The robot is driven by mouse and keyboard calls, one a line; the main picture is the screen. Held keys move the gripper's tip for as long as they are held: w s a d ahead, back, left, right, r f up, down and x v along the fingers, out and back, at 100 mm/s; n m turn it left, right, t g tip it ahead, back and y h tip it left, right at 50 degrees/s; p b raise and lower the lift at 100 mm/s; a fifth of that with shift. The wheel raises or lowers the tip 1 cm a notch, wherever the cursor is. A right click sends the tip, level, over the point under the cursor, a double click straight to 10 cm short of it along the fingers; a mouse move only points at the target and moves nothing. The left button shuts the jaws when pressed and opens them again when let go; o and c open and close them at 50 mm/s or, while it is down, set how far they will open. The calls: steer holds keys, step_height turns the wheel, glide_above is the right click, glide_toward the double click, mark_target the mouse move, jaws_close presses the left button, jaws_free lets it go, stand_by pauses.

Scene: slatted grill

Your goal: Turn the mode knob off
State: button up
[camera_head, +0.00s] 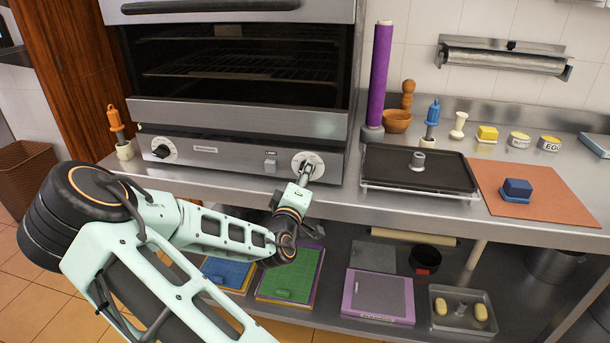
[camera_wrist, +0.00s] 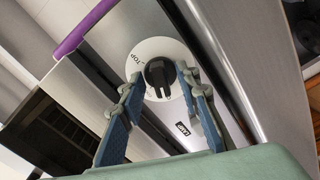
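The oven front has a left knob (camera_head: 163,149) and a right knob (camera_head: 308,160); I cannot read which one is the mode knob. My gripper (camera_head: 305,172) is at the right knob, partly covering it in the head view. In the wrist view, the right knob (camera_wrist: 158,72) is black with a raised grip bar, on a round white dial (camera_wrist: 140,55) with small dark lettering. My gripper (camera_wrist: 157,82) is open, with one finger on each side of the knob. A gap shows by the left finger; I cannot tell whether the right finger touches.
A small labelled switch (camera_head: 270,162) sits left of the right knob; it also shows in the wrist view (camera_wrist: 183,130). A purple roll (camera_head: 380,75) stands right of the oven. A black griddle tray (camera_head: 418,168) is on the counter. Boards and trays lie on the shelf below.

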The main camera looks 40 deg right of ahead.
steer(key=shift+s+a, duration=0.1)
steer(key=v, duration=0.7)
steer(key=shift+a, duration=0.15)
stand_by(0.3)
